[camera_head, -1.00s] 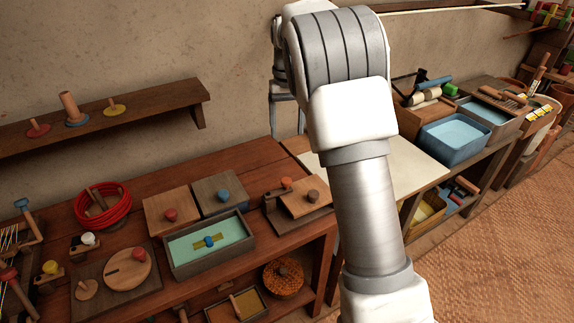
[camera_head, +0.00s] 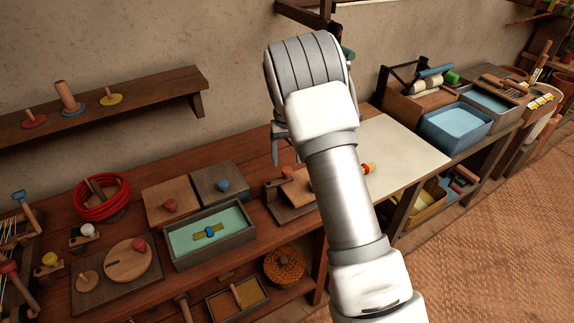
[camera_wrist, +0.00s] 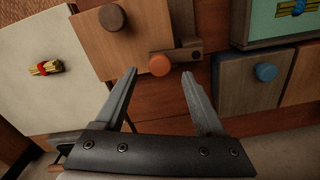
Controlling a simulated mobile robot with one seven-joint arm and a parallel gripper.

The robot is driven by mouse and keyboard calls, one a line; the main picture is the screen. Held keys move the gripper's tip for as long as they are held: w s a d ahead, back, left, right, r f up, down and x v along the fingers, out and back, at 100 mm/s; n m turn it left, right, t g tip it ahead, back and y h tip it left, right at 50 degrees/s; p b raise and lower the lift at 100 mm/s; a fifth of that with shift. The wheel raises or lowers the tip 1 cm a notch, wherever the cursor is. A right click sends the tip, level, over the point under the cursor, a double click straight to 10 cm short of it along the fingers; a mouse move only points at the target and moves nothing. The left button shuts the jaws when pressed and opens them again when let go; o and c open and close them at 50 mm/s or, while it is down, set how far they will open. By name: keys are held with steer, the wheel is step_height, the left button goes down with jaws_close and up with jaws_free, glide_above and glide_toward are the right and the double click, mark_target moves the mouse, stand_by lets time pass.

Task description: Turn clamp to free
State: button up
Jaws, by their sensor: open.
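The clamp (camera_wrist: 188,55) is a small dark wooden bar with an orange knob (camera_wrist: 160,65) at one end. It lies at the corner of a brown board (camera_wrist: 110,50) that has a dark round knob. In the head view the orange knob (camera_head: 287,172) shows on the bench just below my gripper, and my arm covers part of the board. My gripper (camera_wrist: 160,74) is open and empty. In the wrist view its two fingertips appear on either side of the orange knob; whether they are level with it I cannot tell.
A grey-brown lid with a blue knob (camera_wrist: 265,73) is beside the clamp. A green-lined tray (camera_head: 210,238) is nearby. A pale sheet (camera_head: 405,155) with a small yellow-and-red bundle (camera_wrist: 46,68) lies on the other side. A wall shelf (camera_head: 100,100) hangs at left.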

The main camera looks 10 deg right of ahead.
mark_target(287, 169)
steer(key=shift+f, duration=1.6)
jaws_close()
